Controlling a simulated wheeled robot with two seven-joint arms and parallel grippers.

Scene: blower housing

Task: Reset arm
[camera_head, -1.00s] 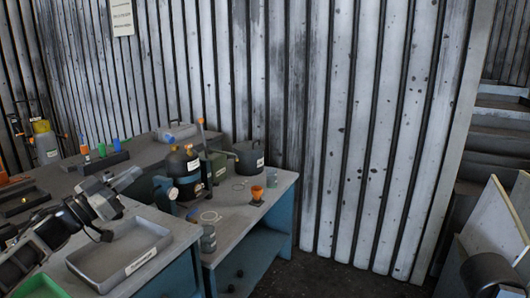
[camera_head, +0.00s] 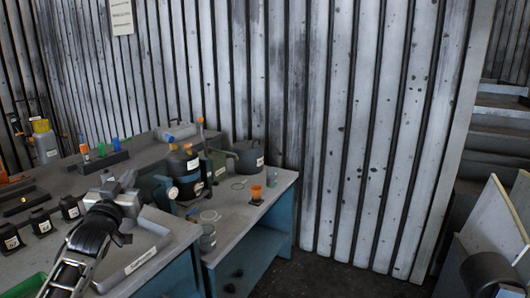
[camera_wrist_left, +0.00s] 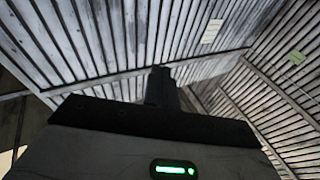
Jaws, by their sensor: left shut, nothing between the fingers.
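My left gripper (camera_head: 127,181) is above the grey tray at the left side of the bench, its fingers shut and empty. It points up and away from the bench. In the left wrist view its shut fingers (camera_wrist_left: 161,88) stand against the corrugated metal sheeting, with nothing between them. My left arm reaches in from the bottom left and hides part of the tray. My right gripper is not seen.
A labelled grey tray (camera_head: 140,262) lies under my left arm. Several small black labelled boxes (camera_head: 42,222) stand to its left. A corrugated wall (camera_head: 360,120) rises behind.

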